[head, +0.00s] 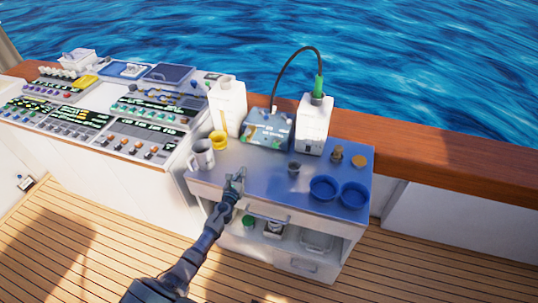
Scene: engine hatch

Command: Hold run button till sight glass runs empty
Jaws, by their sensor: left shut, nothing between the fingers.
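My left gripper (236,183) is shut and empty near the front edge of the blue-topped bench (262,182), in front of the grey mug. A black hose (283,62) arches from this unit to a green fitting (319,87) on the right white container (312,125). The gripper is apart from the panel unit. My right gripper is not in view.
A left white container (227,105), a yellow cup (218,141) and a grey mug (202,155) stand at the bench's left. Two blue bowls (323,188) and a small dark cup (294,168) stand at the right. Control consoles (145,135) lie left. A wooden rail (430,160) runs behind.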

